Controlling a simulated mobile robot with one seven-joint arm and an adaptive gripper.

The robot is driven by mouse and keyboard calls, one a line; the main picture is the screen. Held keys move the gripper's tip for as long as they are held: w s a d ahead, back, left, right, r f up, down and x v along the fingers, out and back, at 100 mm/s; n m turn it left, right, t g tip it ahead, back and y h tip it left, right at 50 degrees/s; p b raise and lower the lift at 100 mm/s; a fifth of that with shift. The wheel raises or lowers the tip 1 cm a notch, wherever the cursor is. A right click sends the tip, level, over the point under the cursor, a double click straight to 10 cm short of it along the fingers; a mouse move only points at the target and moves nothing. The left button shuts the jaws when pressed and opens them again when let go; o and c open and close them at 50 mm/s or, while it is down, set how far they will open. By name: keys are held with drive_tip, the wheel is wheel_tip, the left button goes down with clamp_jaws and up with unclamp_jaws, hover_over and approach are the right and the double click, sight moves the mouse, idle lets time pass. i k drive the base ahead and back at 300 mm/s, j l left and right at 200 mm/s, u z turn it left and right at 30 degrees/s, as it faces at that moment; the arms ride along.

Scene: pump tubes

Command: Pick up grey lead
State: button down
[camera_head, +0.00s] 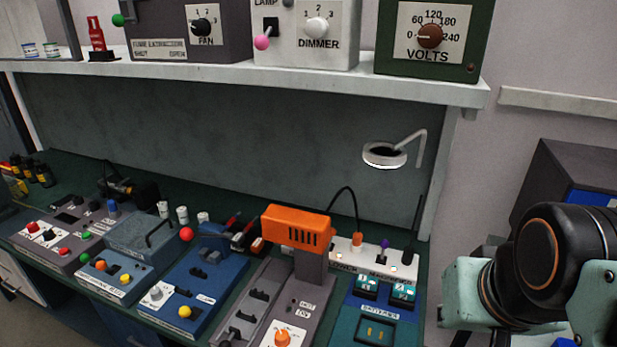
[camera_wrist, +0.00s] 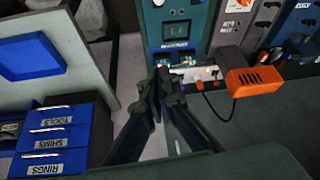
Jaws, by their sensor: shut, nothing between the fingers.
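My gripper (camera_wrist: 162,78) is in the wrist view, its two dark fingers closed together with nothing between them. The fingertips appear over or beside the end of the white socket strip (camera_wrist: 203,74); the gap in height cannot be told. In the head view the strip (camera_head: 372,262) lies at the back of the bench, with an orange plug (camera_head: 357,240) on a black cord, a purple-topped plug (camera_head: 384,245) and a dark plug (camera_head: 411,256) with an upright lead at its right end. I cannot tell for sure which is the grey lead. My gripper's fingers are outside the head view.
An orange-headed device (camera_head: 297,226) stands left of the strip, and the teal batteries unit (camera_head: 375,328) is in front. A shelf post (camera_head: 437,180) rises behind the bench's right end. In the wrist view, blue drawers (camera_wrist: 55,138) stand at the left.

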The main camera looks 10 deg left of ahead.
sight(238, 238)
drive_tip(key=k+j, duration=0.2)
drive_tip(key=j, duration=0.2)
drive_tip(key=k+j+z, duration=0.1)
drive_tip(key=j, duration=0.7)
drive_tip(key=k+j+z, duration=0.1)
drive_tip(key=j, duration=0.25)
drive_tip(key=k+j+z, duration=0.1)
drive_tip(key=j, duration=0.3)
drive_tip(key=k+j, duration=0.15)
drive_tip(key=j, duration=0.25)
drive_tip(key=j+z, duration=0.2)
drive_tip(key=j, duration=0.6)
drive_tip(key=i+j, duration=0.1)
drive_tip(key=j, duration=0.15)
drive_tip(key=i+j, duration=0.1)
drive_tip(key=j, duration=0.2)
drive_tip(key=i+j+z, duration=0.1)
drive_tip(key=i+j, duration=0.25)
drive_tip(key=j+z, duration=0.05)
